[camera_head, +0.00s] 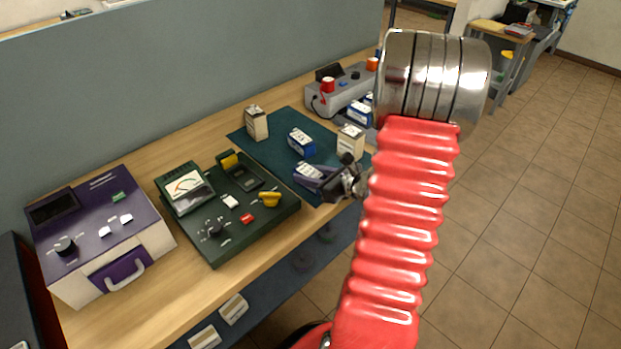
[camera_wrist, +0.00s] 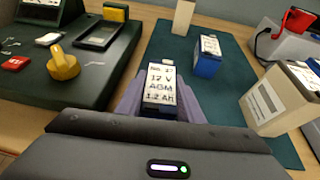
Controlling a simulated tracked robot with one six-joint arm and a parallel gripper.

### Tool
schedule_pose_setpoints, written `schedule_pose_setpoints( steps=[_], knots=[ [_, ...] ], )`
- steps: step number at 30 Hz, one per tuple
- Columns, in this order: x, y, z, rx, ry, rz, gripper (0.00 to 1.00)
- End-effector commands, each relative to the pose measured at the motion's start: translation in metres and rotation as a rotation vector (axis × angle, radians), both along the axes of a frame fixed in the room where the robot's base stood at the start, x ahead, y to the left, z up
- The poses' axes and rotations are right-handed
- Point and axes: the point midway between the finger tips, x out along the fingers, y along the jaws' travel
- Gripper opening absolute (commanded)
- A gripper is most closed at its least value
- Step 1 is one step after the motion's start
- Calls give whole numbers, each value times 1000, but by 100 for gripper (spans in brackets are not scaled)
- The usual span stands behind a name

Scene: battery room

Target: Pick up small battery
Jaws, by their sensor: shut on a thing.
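My gripper (camera_wrist: 160,112) is shut on a small battery (camera_wrist: 161,88) with a white label reading 12 V AGM 1.2 Ah. The purple fingers sit on both sides of it. In the head view the held battery (camera_head: 308,173) is at the front part of the green mat (camera_head: 268,158), with my gripper (camera_head: 318,184) around it. I cannot tell whether it touches the mat. A blue battery with a white label (camera_head: 302,143) stands behind it on the mat; it also shows in the wrist view (camera_wrist: 208,57).
A beige battery (camera_head: 350,141) stands close right of my gripper, another (camera_head: 257,123) at the mat's back left. A dark green tester (camera_head: 238,215) with a yellow knob lies left. A purple device (camera_head: 100,230) stands further left, a grey device (camera_head: 342,95) behind.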

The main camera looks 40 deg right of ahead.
Motion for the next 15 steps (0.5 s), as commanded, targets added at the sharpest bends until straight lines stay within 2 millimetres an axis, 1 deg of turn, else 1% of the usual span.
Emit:
schedule_pose_setpoints(
  steps=[1,2,10,15],
  knots=[
    [0,0,0,0,0,0,22],
    [0,0,0,0,0,0,20],
    [0,0,0,0,0,0,1],
    [0,0,1,-1,-2,-1,0]
  ],
)
